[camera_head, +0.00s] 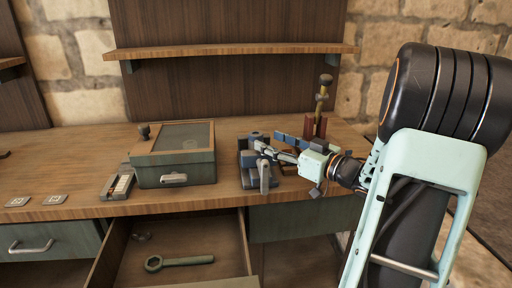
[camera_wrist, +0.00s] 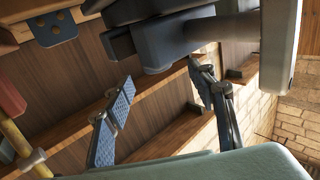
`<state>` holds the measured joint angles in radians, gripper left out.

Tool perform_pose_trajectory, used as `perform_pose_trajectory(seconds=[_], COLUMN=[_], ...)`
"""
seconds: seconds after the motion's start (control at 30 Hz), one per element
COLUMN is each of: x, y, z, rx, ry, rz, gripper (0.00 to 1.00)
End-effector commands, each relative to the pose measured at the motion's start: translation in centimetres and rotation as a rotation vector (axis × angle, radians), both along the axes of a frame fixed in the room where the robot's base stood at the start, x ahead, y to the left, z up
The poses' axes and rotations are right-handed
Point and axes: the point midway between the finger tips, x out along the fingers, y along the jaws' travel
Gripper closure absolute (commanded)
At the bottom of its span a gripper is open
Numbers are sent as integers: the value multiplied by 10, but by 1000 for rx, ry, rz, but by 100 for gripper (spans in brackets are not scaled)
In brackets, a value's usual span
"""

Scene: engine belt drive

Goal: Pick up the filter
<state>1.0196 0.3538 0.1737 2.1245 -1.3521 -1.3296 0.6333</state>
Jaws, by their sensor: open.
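I cannot tell for sure which part is the filter. A blue-grey machine (camera_head: 247,160) with a round part and a hanging lever (camera_head: 264,178) stands on the bench. My gripper (camera_head: 272,151) reaches in from the right, its fingertips close beside this machine. In the wrist view my gripper (camera_wrist: 160,108) is open, its two blue-padded fingers wide apart with nothing between them. The machine's dark blue-grey body (camera_wrist: 165,45) and a horizontal cylinder (camera_wrist: 225,27) show above the fingers in that view. Whether a finger touches the machine is not clear.
A green box with a glass lid (camera_head: 175,163) stands left of the machine. A red stand with a brass post (camera_head: 321,98) is behind my gripper. An open drawer (camera_head: 130,270) below holds a green wrench (camera_head: 180,262). A shelf (camera_head: 230,50) runs above the bench.

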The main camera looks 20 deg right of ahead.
Motion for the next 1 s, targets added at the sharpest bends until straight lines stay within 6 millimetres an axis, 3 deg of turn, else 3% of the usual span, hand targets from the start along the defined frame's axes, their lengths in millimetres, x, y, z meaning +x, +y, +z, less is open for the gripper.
perform_pose_trajectory(seconds=[0.23,0.5,0.8,1.0], x=[20,56,62,62], y=[8,20,22,22], z=[-1,0,2,2], rx=[-1,-1,-1,-1], ry=[-2,-1,0,0], rz=[0,-1,-3,-3], gripper=[49,49,49,70])
